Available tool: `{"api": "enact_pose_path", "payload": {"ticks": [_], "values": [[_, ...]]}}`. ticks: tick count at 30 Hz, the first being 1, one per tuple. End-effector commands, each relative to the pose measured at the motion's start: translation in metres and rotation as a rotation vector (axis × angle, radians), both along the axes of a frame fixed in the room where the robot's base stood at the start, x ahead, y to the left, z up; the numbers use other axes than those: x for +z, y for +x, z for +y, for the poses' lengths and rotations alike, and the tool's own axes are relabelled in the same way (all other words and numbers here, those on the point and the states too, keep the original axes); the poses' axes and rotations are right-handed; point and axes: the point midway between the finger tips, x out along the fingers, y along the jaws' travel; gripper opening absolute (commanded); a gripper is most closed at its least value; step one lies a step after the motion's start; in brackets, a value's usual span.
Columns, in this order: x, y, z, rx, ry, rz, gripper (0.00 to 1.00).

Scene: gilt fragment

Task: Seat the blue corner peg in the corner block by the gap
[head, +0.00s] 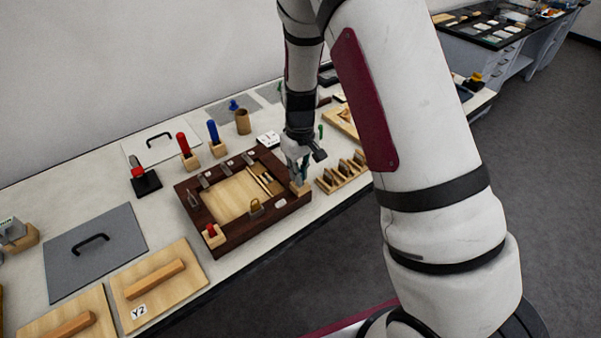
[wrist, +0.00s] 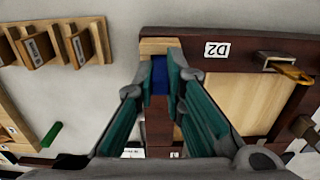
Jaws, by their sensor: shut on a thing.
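A dark wooden frame (head: 245,228) with a pale panel lies on the bench. My gripper (head: 302,170) is over its right corner, where a pale wooden corner block (head: 301,188) sits. In the wrist view my gripper (wrist: 160,78) has its teal fingers shut on the blue corner peg (wrist: 159,73). The pale corner block (wrist: 160,45) shows just beyond the fingertips, beside the D2 label. The fingers hide the peg's sides, and I cannot tell how deep its lower end is in the block. The peg is hidden in the head view.
A red peg in a block (head: 212,233) is at the frame's near corner. A slotted wooden rack (head: 343,174) stands close right of my gripper. A brass padlock-like piece (head: 256,207) is on the near rail. Tall red (head: 184,145) and blue (head: 213,132) pegs stand behind.

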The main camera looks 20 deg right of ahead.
Motion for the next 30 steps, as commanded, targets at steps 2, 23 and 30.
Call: {"api": "enact_pose_path", "payload": {"ticks": [2,23,30], "values": [[-0.001,0.0,0.0,0.0,0.0,-0.001,0.0],[-0.014,0.0,0.0,0.0,0.0,0.0,0.0],[-0.013,0.0,0.0,0.0,0.0,0.0,0.31]]}}
